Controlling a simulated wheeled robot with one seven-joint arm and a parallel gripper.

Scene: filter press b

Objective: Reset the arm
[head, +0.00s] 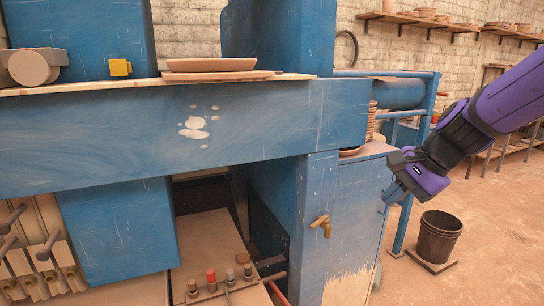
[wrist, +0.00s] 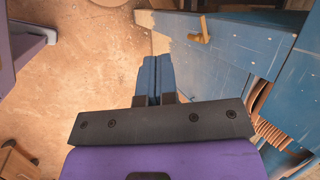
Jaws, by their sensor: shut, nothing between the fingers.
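My gripper (head: 392,194) hangs at the end of my purple and black arm at the right of the head view, beside the blue cabinet (head: 345,215) and above the floor. In the wrist view my gripper (wrist: 154,62) has its two blue fingers shut together with nothing between them. It points down over the sandy floor, apart from the cabinet (wrist: 220,45) on the right.
A brass tap (head: 321,225) juts from the cabinet. Stacked plates (head: 371,122) stand on the cabinet. Blue rails (head: 413,170) rise behind my gripper. Open floor (head: 490,225) lies at the right.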

